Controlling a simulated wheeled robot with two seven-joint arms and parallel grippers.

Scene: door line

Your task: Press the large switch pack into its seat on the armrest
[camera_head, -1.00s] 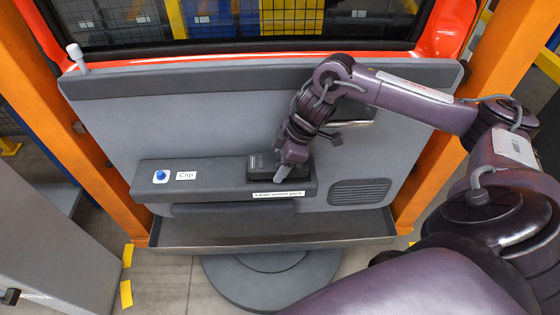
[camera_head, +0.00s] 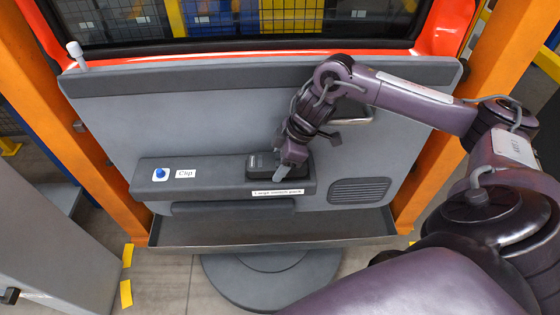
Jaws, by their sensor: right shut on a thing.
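The large switch pack (camera_head: 259,164) is a dark block at the right part of the grey armrest (camera_head: 217,181), above the label "Large switch pack" (camera_head: 277,192). My right gripper (camera_head: 283,172) comes down from above onto the pack's right part and is shut on it. The gripper hides part of the pack. The pack sits low at the armrest's top surface; I cannot tell whether it is fully down in its seat. My left gripper is not in view.
A blue button (camera_head: 160,173) and a "Clip" label (camera_head: 186,174) are at the armrest's left. The door panel (camera_head: 190,125) stands behind, with a pull handle (camera_head: 355,116), a speaker grille (camera_head: 358,191) and a tray ledge (camera_head: 270,234) below. Orange posts (camera_head: 430,160) flank it.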

